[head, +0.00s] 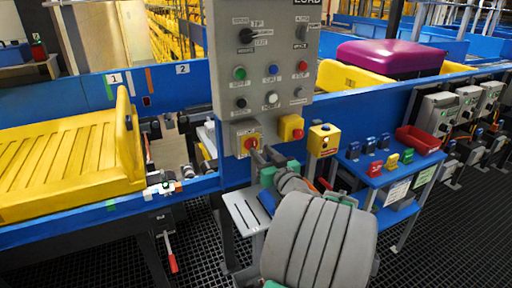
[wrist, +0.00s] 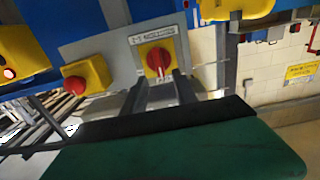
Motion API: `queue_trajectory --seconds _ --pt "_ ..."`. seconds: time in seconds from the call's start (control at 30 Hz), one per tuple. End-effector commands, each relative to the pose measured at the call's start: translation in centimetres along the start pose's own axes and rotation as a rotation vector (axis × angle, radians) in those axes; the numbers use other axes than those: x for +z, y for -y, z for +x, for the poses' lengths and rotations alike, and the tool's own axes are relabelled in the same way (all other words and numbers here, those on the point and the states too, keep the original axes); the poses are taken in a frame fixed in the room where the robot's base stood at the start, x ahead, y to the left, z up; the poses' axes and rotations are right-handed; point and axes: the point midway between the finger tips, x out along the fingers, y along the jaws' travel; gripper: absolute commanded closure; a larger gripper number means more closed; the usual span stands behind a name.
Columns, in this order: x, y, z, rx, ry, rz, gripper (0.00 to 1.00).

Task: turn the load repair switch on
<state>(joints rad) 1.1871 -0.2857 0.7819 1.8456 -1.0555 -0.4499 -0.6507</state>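The LOAD panel (head: 262,60) stands upright in the head view. Low on it is a red rotary switch on a yellow plate (head: 249,141); I cannot read its label clearly enough to be sure it is the load repair switch. In the wrist view the red rotary switch (wrist: 158,60) lies straight ahead, its pale pointer mark roughly vertical in the picture. My gripper (head: 258,156) is close in front of it. In the wrist view my gripper (wrist: 159,78) has its two fingers apart, one at each side of the knob. Whether they touch it is unclear.
A red button on a yellow box (head: 291,127) sits right beside the switch; it also shows in the wrist view (wrist: 87,76). Another yellow button box (head: 323,140) stands further right. A blue table (head: 376,178) with a red bin (head: 418,140) is at right.

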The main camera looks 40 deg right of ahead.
Motion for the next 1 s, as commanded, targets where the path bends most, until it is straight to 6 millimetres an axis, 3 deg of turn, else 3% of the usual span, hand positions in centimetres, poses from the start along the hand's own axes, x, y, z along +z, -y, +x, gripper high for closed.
queue_trajectory --seconds 0.2,0.53,0.93,1.0 --pt "-0.1 0.1 3.7 -0.003 0.002 -0.001 0.65" --pt "0.0 0.0 4.4 0.0 0.002 0.0 0.66" --pt "0.0 0.1 4.3 0.0 0.003 0.0 0.99" --pt "0.0 0.1 4.3 0.0 0.003 0.0 1.0"
